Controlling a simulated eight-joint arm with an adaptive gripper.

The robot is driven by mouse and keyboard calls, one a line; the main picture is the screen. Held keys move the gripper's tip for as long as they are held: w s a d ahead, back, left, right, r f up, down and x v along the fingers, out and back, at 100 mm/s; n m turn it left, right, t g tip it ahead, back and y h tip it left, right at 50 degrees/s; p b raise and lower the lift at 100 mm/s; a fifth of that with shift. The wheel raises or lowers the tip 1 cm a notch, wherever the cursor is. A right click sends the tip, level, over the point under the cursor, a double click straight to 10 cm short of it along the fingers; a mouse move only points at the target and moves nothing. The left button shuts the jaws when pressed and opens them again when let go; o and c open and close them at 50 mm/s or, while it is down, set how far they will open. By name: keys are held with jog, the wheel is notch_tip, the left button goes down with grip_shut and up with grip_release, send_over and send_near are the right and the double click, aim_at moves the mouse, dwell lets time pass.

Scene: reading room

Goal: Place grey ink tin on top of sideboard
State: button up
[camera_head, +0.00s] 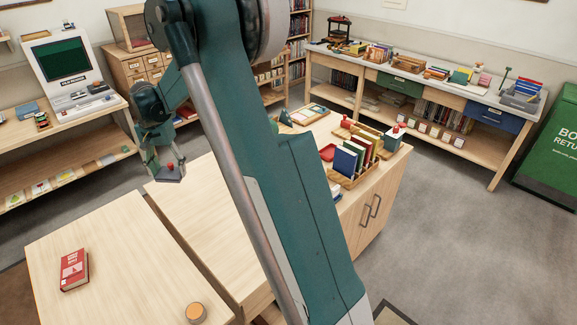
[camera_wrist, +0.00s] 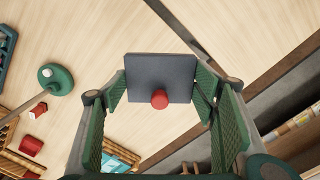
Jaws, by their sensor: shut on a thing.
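The grey ink tin (camera_wrist: 160,80) is a dark, square block with a red knob, held between my gripper's (camera_wrist: 160,92) green finger pads in the wrist view. In the head view the tin (camera_head: 171,174) hangs from my gripper (camera_head: 167,163), above and near the far-left edge of a pale wooden top. The likely sideboard (camera_head: 376,212) is the pale wooden cabinet with dark handles in the middle; my arm hides part of it. The wrist view shows bare pale wood (camera_wrist: 90,30) below the tin. The tin appears apart from it.
A book rack (camera_head: 352,172) and a red tray (camera_head: 327,152) occupy the cabinet's right part. A red book (camera_head: 74,270) and a round orange-topped tin (camera_head: 196,313) rest on the near-left table. A dark gap separates the tops. A terminal (camera_head: 66,62) stands back left.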

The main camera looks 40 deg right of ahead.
jog(key=s+d+n, duration=0.2)
jog(key=d, duration=1.3)
jog(key=s+d+n, duration=0.2)
jog(key=s+d, duration=0.1)
jog(key=d, duration=1.2)
jog(key=s+d+n, duration=0.3)
jog(key=d, duration=1.1)
jog(key=shift+s+d, duration=0.25)
jog(key=shift+d, duration=0.15)
jog(key=s+d, duration=0.2)
jog(key=d, duration=0.2)
jog(key=s+d+n, duration=0.1)
jog(key=s+d, duration=0.2)
jog(key=d, duration=0.2)
jog(key=s+d+n, duration=0.1)
jog(key=s+d, duration=0.2)
jog(key=d, duration=0.2)
jog(key=shift+s+d+f, duration=0.1)
jog(key=shift+s+f, duration=0.05)
jog(key=shift+s, duration=0.1)
jog(key=shift+s+d+f+n, duration=0.15)
jog(key=shift+s+d+n, duration=0.2)
jog(key=shift+d, duration=0.15)
notch_tip(320, 180, down, 9)
jog(key=shift+a+f, duration=0.15)
jog(key=shift+f, duration=0.75)
jog(key=shift+w, duration=0.1)
jog(key=shift+f, duration=3.1)
